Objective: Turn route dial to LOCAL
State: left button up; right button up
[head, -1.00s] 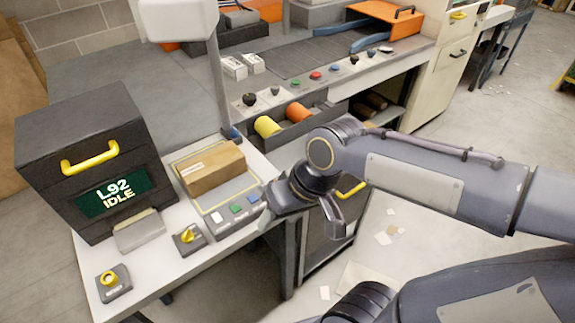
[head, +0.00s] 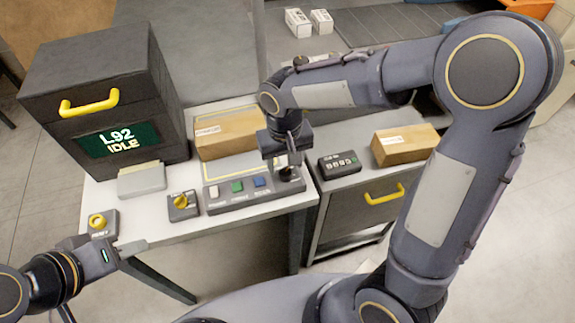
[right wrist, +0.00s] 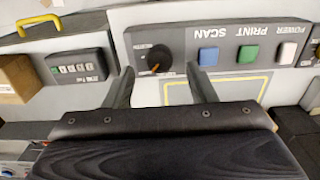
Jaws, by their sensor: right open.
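A black round dial (right wrist: 153,59) with an orange pointer mark sits at the end of the grey control panel (right wrist: 215,25), beside its blue, green and white buttons. Its small labels are too small to read. In the right wrist view my right gripper (right wrist: 162,80) is open, with the dial near and roughly between its fingertips; I cannot tell if they touch it. In the head view the right gripper (head: 287,168) is over the right end of the panel and partly hides the dial. My left gripper (head: 125,253) is at lower left, apart from the table; its jaw state is unclear.
A yellow knob box (head: 183,204) and a yellow button box (head: 101,224) stand left of the panel. Behind are a black L92 IDLE unit (head: 100,85) and a cardboard box (head: 228,133). A keypad (head: 339,163) and another box (head: 405,144) are at right.

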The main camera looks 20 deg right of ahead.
aim_at(286, 173)
jog(key=shift+f, duration=1.5)
jog(key=c, duration=1)
jog(key=shift+o, duration=0.2)
jog(key=n, duration=0.4)
jog(key=shift+n, duration=2.4)
